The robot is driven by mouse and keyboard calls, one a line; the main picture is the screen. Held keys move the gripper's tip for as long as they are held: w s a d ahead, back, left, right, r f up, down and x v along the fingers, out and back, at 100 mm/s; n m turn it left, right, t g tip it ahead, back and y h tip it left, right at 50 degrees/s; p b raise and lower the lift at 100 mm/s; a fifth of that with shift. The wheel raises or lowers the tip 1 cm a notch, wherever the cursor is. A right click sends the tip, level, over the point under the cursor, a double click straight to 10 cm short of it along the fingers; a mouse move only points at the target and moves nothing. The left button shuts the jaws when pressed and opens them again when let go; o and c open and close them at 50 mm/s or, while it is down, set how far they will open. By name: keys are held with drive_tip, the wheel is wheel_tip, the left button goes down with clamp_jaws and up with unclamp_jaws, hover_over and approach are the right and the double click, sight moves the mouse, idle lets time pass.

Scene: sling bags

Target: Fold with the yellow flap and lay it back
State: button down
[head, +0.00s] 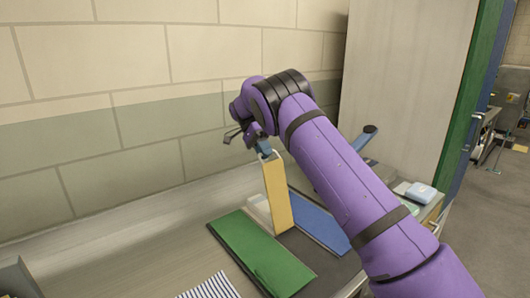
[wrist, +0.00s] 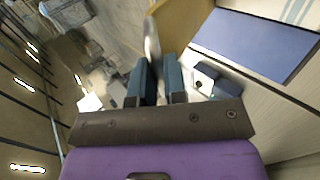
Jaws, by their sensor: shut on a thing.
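The yellow flap (head: 277,196) stands upright on the work surface in the head view, between a green panel (head: 262,252) and a blue panel (head: 318,222). My gripper (head: 265,149) is at its top edge, shut on it. In the wrist view the yellow flap (wrist: 187,28) rises past the two dark fingers of my gripper (wrist: 156,80), its pale edge between them. The blue panel also shows in the wrist view (wrist: 255,42). The lower edge of the flap is partly hidden.
A striped cloth (head: 212,288) lies at the front. A pale object (head: 257,211) is behind the flap. A light blue item (head: 420,192) lies to the right, past my arm.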

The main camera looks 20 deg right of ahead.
drive_tip(key=shift+f, duration=0.3)
drive_tip(key=c, duration=1.2)
unclamp_jaws()
drive_tip(key=shift+o, duration=0.2)
drive_tip(key=shift+r, duration=0.15)
drive_tip(key=shift+d+r, duration=0.1)
